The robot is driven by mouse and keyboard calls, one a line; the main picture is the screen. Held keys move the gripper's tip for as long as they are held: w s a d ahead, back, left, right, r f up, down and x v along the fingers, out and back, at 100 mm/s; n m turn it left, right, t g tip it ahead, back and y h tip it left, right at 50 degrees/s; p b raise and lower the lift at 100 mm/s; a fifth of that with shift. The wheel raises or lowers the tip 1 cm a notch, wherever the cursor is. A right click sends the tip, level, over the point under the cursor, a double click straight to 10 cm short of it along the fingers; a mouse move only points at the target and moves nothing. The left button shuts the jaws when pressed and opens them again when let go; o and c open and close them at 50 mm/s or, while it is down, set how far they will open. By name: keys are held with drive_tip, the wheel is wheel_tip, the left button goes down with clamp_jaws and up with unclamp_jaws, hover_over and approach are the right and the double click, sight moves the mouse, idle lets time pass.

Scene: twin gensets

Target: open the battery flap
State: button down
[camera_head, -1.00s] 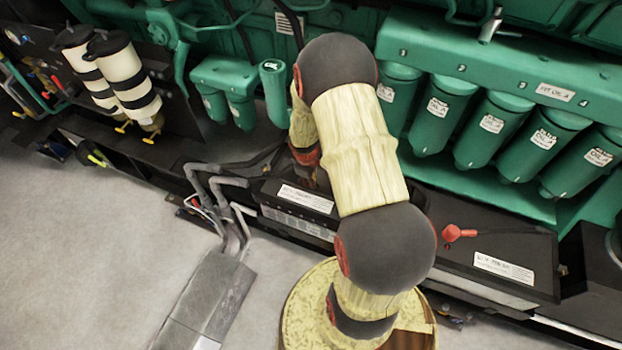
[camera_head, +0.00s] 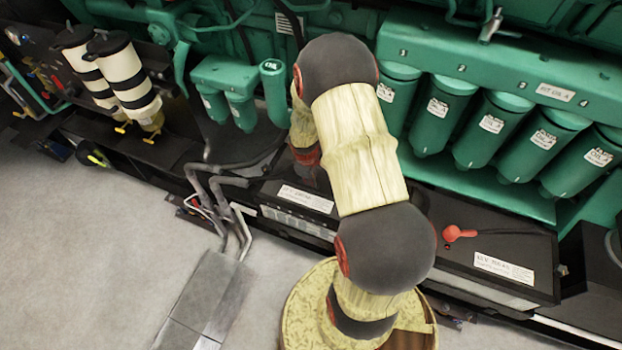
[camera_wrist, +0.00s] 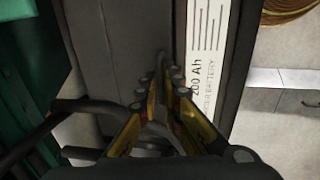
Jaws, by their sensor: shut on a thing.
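The left battery (camera_head: 325,222) is a long black box with a white label, beside the green engine. In the wrist view its dark top (camera_wrist: 115,50) runs up the picture, with the white label (camera_wrist: 207,60) to the right. My gripper (camera_wrist: 162,92) is over this top, its fingers closed around a thin dark grey piece (camera_wrist: 160,68). I cannot tell whether that piece is a flap edge, a handle or a cable. No raised flap shows. In the head view my arm hides the gripper and part of the battery.
A right battery (camera_head: 480,235) carries a red terminal cap (camera_head: 458,233). Grey pipes (camera_head: 225,205) lie left of the left battery. Green filters (camera_head: 490,130) hang behind. Grey floor (camera_head: 80,240) is clear at front left.

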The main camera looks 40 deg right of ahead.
drive_tip(key=shift+r, duration=0.15)
drive_tip(key=shift+w+d+r+p, duration=0.2)
drive_tip(key=shift+d+r+p, duration=0.15)
drive_tip(key=shift+r+p, duration=0.35)
drive_tip(key=d+r+p, duration=0.1)
drive_tip(key=w+d+r+p, duration=0.1)
drive_tip(key=p, duration=0.1)
drive_tip(key=shift+d+r, duration=0.35)
drive_tip(key=shift+w+d+f+p, duration=0.1)
drive_tip(key=shift+w+d+p, duration=0.1)
drive_tip(key=shift+d+p, duration=0.5)
drive_tip(key=shift+w+d+r+p, duration=0.1)
drive_tip(key=shift+w+d+p, duration=0.25)
drive_tip(key=shift+d, duration=0.55)
drive_tip(key=shift+w+d+f+p, duration=0.1)
drive_tip(key=shift+d+p, duration=0.5)
drive_tip(key=shift+d, duration=0.2)
drive_tip(key=c, duration=2)
unclamp_jaws()
drive_tip(key=shift+w+f, duration=0.1)
drive_tip(key=shift+o, duration=0.2)
drive_tip(key=w+d+r+p, duration=0.1)
drive_tip(key=w+d, duration=0.3)
drive_tip(key=d, duration=0.4)
drive_tip(key=shift+d+r+p, duration=0.4)
drive_tip(key=shift+r, duration=0.2)
